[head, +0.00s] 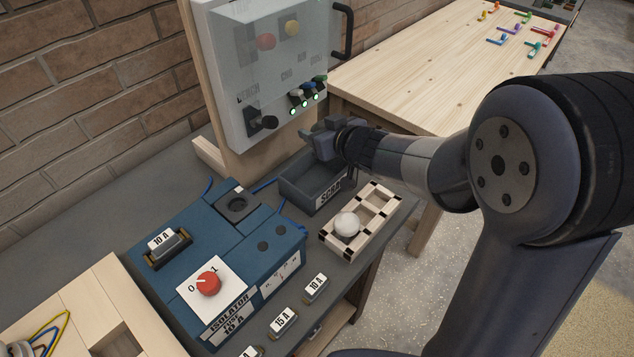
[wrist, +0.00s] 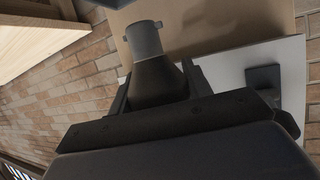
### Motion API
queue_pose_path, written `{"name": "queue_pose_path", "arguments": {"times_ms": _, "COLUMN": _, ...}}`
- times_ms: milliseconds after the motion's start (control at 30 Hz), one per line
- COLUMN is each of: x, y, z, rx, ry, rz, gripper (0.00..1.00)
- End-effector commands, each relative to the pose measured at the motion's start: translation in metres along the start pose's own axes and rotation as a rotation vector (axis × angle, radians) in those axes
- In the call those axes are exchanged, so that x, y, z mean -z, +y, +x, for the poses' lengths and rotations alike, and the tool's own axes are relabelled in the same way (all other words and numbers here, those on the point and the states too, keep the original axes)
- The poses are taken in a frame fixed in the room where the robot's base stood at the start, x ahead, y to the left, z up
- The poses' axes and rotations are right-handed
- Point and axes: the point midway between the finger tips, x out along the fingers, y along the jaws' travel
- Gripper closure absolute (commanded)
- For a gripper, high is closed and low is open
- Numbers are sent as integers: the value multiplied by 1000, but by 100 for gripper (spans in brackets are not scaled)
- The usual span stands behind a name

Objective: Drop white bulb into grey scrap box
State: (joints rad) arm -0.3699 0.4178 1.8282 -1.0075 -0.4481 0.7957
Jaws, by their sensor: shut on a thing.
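My gripper (head: 326,141) is over the back part of the grey scrap box (head: 298,196), whose front label is partly readable. In the wrist view, my gripper (wrist: 155,88) is shut on a bulb-shaped thing (wrist: 160,82) with a grey pinned cap (wrist: 144,38). Its body looks dark there, so I cannot tell whether it is white glass in shade. The head view hardly shows the held thing. A white bulb (head: 347,223) sits in a compartment of the wooden rack (head: 328,240), right of the box and apart from my gripper.
Fuse blocks (head: 316,288) lie in front. A wooden table (head: 430,65) is at the back right.

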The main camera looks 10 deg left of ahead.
Motion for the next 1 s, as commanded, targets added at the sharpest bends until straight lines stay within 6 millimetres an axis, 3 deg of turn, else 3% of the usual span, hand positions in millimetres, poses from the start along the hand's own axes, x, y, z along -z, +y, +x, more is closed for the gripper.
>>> {"name": "queue_pose_path", "arguments": {"times_ms": 33, "x": -10, "y": 0, "z": 4, "rx": 0, "ry": 1, "rz": 0, "gripper": 75}}
{"name": "queue_pose_path", "arguments": {"times_ms": 300, "x": -34, "y": 0, "z": 14, "rx": -1, "ry": 1, "rz": 0, "gripper": 75}}
{"name": "queue_pose_path", "arguments": {"times_ms": 700, "x": -36, "y": 0, "z": 15, "rx": -1, "ry": 0, "rz": 0, "gripper": 75}}
{"name": "queue_pose_path", "arguments": {"times_ms": 733, "x": -36, "y": 0, "z": 15, "rx": -1, "ry": 1, "rz": 0, "gripper": 51}}
{"name": "queue_pose_path", "arguments": {"times_ms": 1000, "x": -36, "y": 0, "z": 15, "rx": -1, "ry": 0, "rz": 0, "gripper": 29}}
